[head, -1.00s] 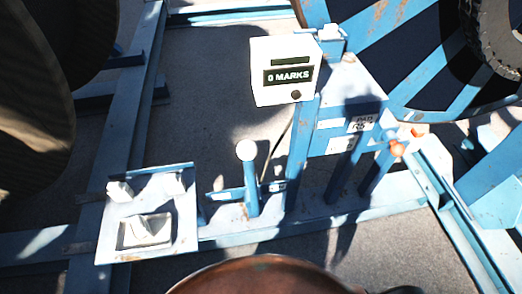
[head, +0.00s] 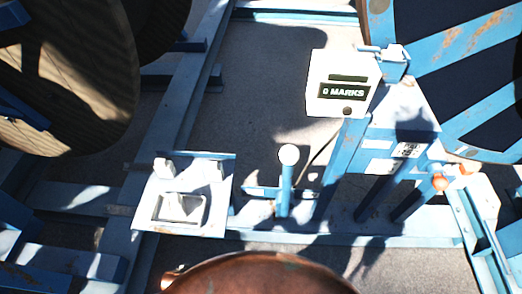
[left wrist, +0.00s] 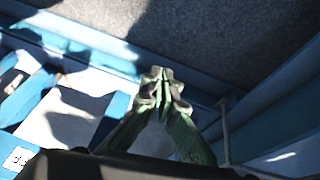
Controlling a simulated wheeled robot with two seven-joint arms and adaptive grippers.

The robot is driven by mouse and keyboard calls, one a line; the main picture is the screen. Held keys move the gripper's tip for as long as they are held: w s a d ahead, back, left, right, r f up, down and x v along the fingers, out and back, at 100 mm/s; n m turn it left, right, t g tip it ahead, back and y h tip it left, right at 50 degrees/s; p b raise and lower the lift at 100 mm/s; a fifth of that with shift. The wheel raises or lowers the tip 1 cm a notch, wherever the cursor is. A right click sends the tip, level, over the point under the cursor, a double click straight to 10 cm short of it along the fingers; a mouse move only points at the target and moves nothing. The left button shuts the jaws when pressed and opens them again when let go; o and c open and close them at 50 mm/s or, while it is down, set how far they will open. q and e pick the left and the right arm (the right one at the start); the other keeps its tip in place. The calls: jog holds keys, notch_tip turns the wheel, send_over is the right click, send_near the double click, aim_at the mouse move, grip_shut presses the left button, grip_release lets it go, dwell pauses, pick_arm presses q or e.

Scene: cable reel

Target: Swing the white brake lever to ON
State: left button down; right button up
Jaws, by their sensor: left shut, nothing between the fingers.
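The brake lever (head: 285,185) is a blue post topped with a white ball knob, in the middle of the head view. It stands about upright on the blue frame, with a small bracket at its foot. No ON marking is legible beside it. My left gripper (left wrist: 160,82) shows in the left wrist view, its greenish fingers closed together and empty above blue beams and grey ground. The white knob does not show in that view. Neither gripper appears in the head view, so I cannot tell how far the left one is from the lever.
A white counter box (head: 343,83) reading "0 MARKS" stands behind and right of the lever. A pale panel (head: 216,216) with a rocker-like part is to its left. Large reels fill the upper left (head: 75,75) and upper right (head: 440,45).

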pick_arm(q)
jog(key=w+d+r+n+t+h+p, duration=0.15)
jog(key=w+d+r, duration=0.25)
jog(key=w+r, duration=0.55)
jog(key=w+d+r+t+h+p, duration=0.1)
jog(key=w+d+r+t+h, duration=0.2)
jog(key=r, duration=1.1)
jog(key=w+d+r+n+h+p, duration=0.15)
jog(key=w+d+r, duration=0.35)
jog(key=w+r, duration=0.5)
jog(key=w+d+r+n+h, duration=0.1)
jog(key=d+r+h, duration=0.2)
jog(key=r, duration=0.9)
jog(key=w+d+r+n+t+h, duration=0.1)
jog(key=d+r+h, duration=0.3)
jog(key=r, duration=0.8)
jog(key=shift+w+d+r, duration=0.35)
jog(key=shift+w+d, duration=0.05)
jog(key=shift+d, duration=0.75)
jog(key=shift+t, duration=0.25)
